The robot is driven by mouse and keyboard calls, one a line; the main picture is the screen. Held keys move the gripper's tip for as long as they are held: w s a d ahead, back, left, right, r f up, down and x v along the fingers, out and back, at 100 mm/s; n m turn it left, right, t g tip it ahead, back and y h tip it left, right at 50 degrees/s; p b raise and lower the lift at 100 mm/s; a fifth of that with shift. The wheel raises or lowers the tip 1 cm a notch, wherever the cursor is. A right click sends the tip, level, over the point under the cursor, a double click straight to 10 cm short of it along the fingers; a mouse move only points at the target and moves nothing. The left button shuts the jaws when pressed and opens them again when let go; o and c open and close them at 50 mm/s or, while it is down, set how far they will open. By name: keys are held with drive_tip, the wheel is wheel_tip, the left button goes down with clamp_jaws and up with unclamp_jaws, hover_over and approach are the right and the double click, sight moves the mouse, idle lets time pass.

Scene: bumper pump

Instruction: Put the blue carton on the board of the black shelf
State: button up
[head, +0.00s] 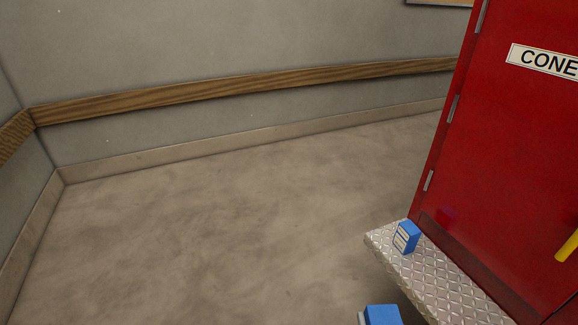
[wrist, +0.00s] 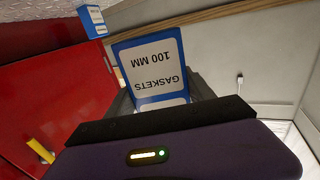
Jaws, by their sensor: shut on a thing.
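A blue carton (wrist: 152,62) with a white label reading "GASKETS 100 MM" is held in my gripper (wrist: 160,97). The lettering is upside down in the wrist view. The dark jaws are shut on the carton, which sticks out beyond them. A blue carton at the bottom edge of the head view (head: 382,315), cut off by the frame, appears to be this same one. A second blue carton (head: 406,237) stands on the metal tread-plate ledge; it also shows at the top left of the wrist view (wrist: 95,20). The black shelf is not in view.
The tread-plate ledge (head: 447,283) runs along the foot of a red cabinet (head: 500,150) with a yellow handle (head: 567,246) on the right. Bare floor (head: 220,230) lies open at left, up to grey walls with a wooden rail (head: 240,87).

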sight(384, 312)
drive_tip(key=r+p, duration=0.6)
drive_tip(key=shift+w+r, duration=0.15)
drive_tip(key=shift+w, duration=0.25)
drive_tip(key=s+f, duration=0.4)
drive_tip(key=f, duration=0.1)
drive_tip(key=shift+s+f, duration=0.2)
drive_tip(key=shift+f, duration=0.1)
drive_tip(key=shift+d, duration=0.1)
